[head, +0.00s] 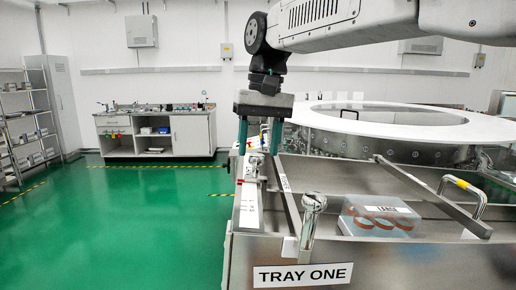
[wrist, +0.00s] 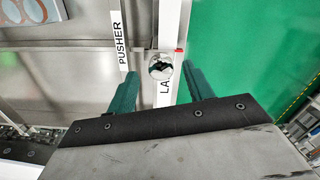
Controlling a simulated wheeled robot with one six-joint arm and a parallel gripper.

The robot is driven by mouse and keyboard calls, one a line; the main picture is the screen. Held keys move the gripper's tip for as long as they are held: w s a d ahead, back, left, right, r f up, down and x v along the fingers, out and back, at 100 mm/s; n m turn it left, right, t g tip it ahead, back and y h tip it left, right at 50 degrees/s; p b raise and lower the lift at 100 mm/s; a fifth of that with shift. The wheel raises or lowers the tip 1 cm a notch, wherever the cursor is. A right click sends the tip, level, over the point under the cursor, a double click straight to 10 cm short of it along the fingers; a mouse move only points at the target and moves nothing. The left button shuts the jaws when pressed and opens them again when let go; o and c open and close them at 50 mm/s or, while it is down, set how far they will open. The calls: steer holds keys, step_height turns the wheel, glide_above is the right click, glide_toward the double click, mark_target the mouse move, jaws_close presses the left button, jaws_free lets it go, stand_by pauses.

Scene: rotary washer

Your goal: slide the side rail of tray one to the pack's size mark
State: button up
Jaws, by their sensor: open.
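Tray one (head: 240,250) is a steel tray with a "TRAY ONE" label on its front. A clear pack (head: 378,222) marked "LARGE", with red-brown rings, lies inside it. A white size strip (head: 250,208) runs along the tray's left edge; its lettering "LA" and a red mark show in the wrist view (wrist: 164,92). A bar labelled PUSHER (wrist: 123,45) runs beside the strip. A round metal knob (wrist: 160,66) stands over the strip between the fingers of my open gripper (head: 259,150). I cannot tell whether the fingers touch it. Which bar is the side rail is unclear.
A slanted steel bar (head: 430,196) crosses the tray's right side near a yellow-marked handle (head: 465,186). The round washer (head: 400,120) stands behind. Green floor (head: 130,220) at left is clear.

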steer(key=shift+a+f, duration=0.1)
steer(key=shift+f, duration=0.6)
jaws_close()
steer(key=s, duration=0.8)
steer(key=shift+a, duration=0.15)
jaws_free()
steer(key=shift+w, duration=0.1)
step_height(320, 180, up, 8)
steer(key=shift+d, duration=0.4)
